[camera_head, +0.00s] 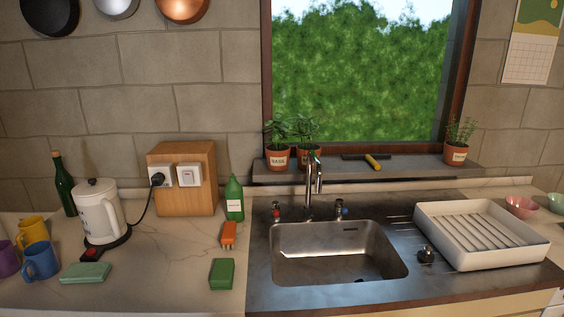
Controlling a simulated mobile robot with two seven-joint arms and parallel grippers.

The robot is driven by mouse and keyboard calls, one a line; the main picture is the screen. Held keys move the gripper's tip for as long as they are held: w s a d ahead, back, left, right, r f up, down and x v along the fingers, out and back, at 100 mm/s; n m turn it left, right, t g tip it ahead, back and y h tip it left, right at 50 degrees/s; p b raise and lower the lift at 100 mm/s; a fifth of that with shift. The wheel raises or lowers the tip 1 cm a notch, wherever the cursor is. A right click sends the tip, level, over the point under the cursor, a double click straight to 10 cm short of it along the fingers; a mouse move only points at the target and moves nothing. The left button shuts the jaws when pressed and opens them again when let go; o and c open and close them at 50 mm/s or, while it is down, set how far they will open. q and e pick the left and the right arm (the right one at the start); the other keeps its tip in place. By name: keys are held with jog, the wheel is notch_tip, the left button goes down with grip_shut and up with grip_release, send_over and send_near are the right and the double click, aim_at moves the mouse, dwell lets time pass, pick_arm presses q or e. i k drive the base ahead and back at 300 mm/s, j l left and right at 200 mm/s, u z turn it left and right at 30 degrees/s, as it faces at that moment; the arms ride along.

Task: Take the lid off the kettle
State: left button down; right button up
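A white kettle (101,213) stands upright on its dark base at the left of the counter. Its lid (96,186) is on top, with a small dark knob. A cord runs from the base to a plug in the wooden socket box behind it. Neither of my grippers shows in the head view.
Blue (41,261), yellow (31,230) and purple (7,259) mugs stand left of the kettle, a green bottle (64,184) behind it. A folded green cloth (86,273) lies in front. The sink (335,252) is right. Counter between cloth and green sponge (222,274) is clear.

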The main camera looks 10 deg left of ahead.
aim_at(93, 188)
jog(key=u, duration=1.45)
jog(key=j+z, duration=0.1)
jog(key=z, duration=1)
jog(key=j+z, duration=0.8)
jog(key=k+j+z, duration=0.2)
jog(key=j, duration=0.25)
jog(key=j+z, duration=0.2)
jog(key=j, duration=0.2)
jog(key=k, duration=0.05)
